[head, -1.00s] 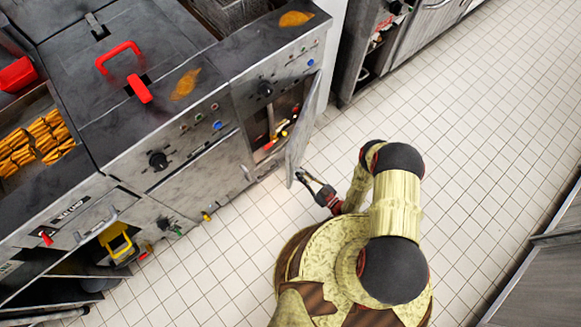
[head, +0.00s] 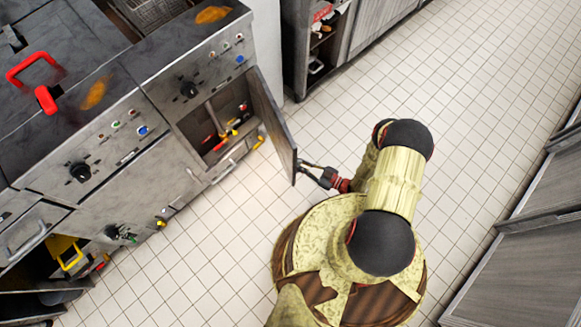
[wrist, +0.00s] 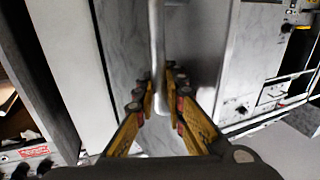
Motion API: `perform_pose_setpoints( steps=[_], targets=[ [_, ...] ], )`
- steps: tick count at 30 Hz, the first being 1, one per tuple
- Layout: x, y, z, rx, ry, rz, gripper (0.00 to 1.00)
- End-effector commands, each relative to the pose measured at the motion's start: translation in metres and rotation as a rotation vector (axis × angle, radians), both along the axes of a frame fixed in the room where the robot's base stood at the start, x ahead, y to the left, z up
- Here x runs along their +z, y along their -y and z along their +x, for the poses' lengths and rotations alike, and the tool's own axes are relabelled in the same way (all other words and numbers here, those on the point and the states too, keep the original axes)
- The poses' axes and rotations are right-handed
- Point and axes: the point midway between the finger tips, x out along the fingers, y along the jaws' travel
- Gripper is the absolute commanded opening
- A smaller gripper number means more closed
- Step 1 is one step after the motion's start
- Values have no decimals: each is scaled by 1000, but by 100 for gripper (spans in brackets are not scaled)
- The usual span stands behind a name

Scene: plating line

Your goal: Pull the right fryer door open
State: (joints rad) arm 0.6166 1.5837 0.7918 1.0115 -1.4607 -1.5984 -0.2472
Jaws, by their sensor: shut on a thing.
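The right fryer door (head: 271,119) stands swung well out from its cabinet in the head view, hinged on its right side. The open compartment (head: 218,120) shows pipes and red and yellow valve handles inside. My gripper (head: 305,166) is at the free edge of the door, low over the floor. In the wrist view the door's grey face (wrist: 195,50) fills the middle. A vertical bar handle (wrist: 157,60) runs down between the fingers of my gripper (wrist: 160,95), which is shut on it.
The fryer bank (head: 100,110) runs along the left, with a red handle (head: 36,62) on top. Another cabinet (head: 350,40) stands behind the door. A grey counter (head: 530,240) is at the right. The tiled floor (head: 470,110) between is clear.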

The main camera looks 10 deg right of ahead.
Motion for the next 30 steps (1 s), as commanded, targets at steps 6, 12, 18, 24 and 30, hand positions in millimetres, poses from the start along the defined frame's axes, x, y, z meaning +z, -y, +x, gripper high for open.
perform_pose_setpoints(
  steps=[6,12,18,24,30],
  targets=[
    [-3,47,17,143,-3,-2,0],
    [-3,74,31,175,-6,2,0],
    [-2,88,41,175,-7,3,0],
    [-2,92,44,175,-7,3,0],
    [-2,93,44,174,-7,3,0]
  ],
)
